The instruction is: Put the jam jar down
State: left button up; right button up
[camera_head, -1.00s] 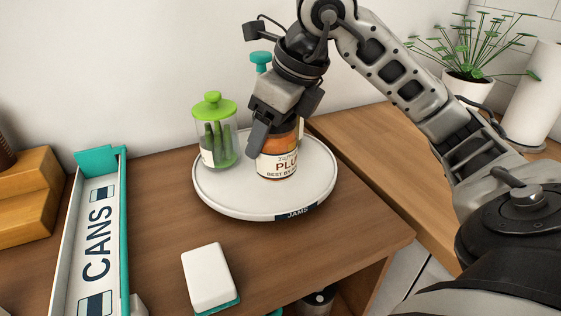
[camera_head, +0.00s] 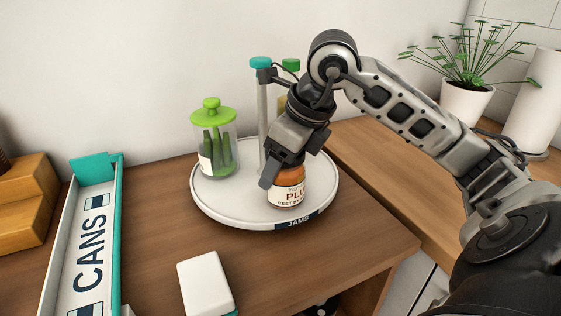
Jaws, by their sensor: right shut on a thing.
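My left gripper is not in view.
A green-lidded pickle jar (camera_head: 215,150) stands on the turntable's left. A "CANS" tray (camera_head: 92,240) and a white block (camera_head: 205,284) lie left and in front.

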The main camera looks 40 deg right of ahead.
aim_at(304, 171)
jog(key=o, duration=1.3)
jog(key=shift+o, duration=0.2)
jog(key=shift+s+r+p, duration=0.1)
jog(key=shift+r+p, duration=0.2)
pick_arm(q)
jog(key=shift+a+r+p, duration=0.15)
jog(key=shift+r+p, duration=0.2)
jog(key=shift+p, duration=0.6)
pick_arm(e)
jog(key=v, duration=1.1)
jog(key=shift+r, duration=0.2)
jog(key=shift+s, duration=0.15)
